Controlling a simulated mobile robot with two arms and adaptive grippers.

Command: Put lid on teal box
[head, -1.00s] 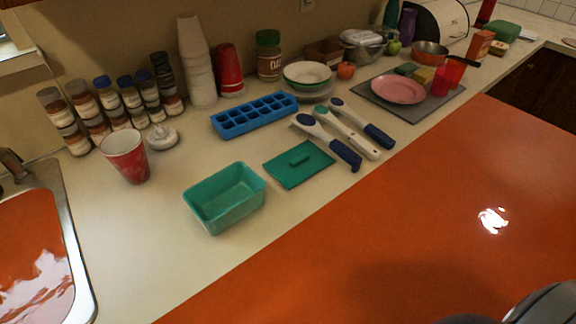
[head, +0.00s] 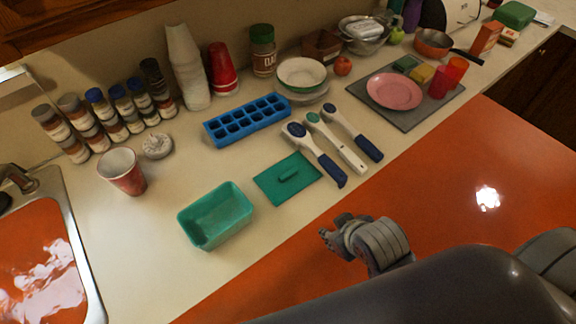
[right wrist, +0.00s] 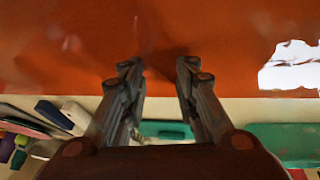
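The teal box (head: 216,217) stands open and empty on the counter; part of it shows in the right wrist view (right wrist: 285,138). Its flat teal lid (head: 272,186), with a raised bar handle, lies on the counter to the right of the box, apart from it. The lid shows as a teal strip beyond my fingers in the right wrist view (right wrist: 165,130). My right gripper (right wrist: 157,66) is open with nothing between its fingers. In the head view it (head: 330,232) is by the counter's front edge, below and right of the lid. My left gripper is not in view.
Several brushes and utensils (head: 338,150) lie right of the lid. A blue ice tray (head: 246,121) is behind it. A red cup (head: 124,172) and the sink (head: 62,215) are left of the box. A pink plate (head: 393,92) sits on a grey mat farther right.

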